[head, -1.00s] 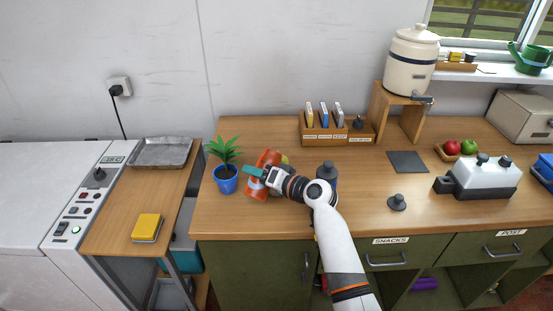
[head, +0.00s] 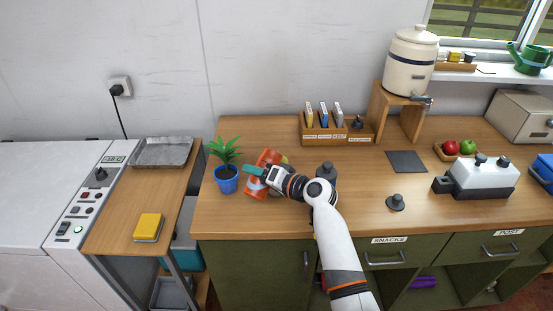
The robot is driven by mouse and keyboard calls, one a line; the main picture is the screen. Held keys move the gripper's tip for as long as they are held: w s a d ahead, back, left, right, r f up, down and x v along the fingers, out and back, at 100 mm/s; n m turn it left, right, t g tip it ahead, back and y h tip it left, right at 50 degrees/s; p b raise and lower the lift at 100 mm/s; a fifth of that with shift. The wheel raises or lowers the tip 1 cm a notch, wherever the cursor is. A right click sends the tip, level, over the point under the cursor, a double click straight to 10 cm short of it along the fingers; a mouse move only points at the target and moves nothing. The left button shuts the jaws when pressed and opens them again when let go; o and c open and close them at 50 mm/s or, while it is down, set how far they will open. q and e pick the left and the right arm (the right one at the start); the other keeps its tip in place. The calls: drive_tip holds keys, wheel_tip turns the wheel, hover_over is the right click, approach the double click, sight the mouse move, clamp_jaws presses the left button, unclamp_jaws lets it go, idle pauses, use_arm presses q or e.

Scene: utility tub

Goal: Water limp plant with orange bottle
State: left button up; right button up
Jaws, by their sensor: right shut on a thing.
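A green plant in a blue pot (head: 227,183) stands upright on the left end of the wooden counter. Its leaves (head: 225,149) spread up and outward. The orange bottle (head: 268,158) is just right of the pot, partly hidden by my right gripper (head: 256,174). My right gripper is shut on the orange bottle, which looks tilted. I cannot tell whether the bottle touches the plant or whether water comes out. My left gripper is not in view.
A dark bottle-like item (head: 326,171) stands right behind my right forearm. A grey knobbed lid (head: 395,202) and a dark mat (head: 407,162) lie farther right. A wooden organizer (head: 323,133) stands at the back. A cream crock (head: 410,62) sits on a wooden stand.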

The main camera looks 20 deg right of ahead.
sight(255, 189)
drive_tip(key=shift+a+r+m+g+y+p, duration=0.1)
drive_tip(key=shift+r+m+g+y+p, duration=0.3)
drive_tip(key=shift+r+m+p, duration=1.75)
idle(3.6)
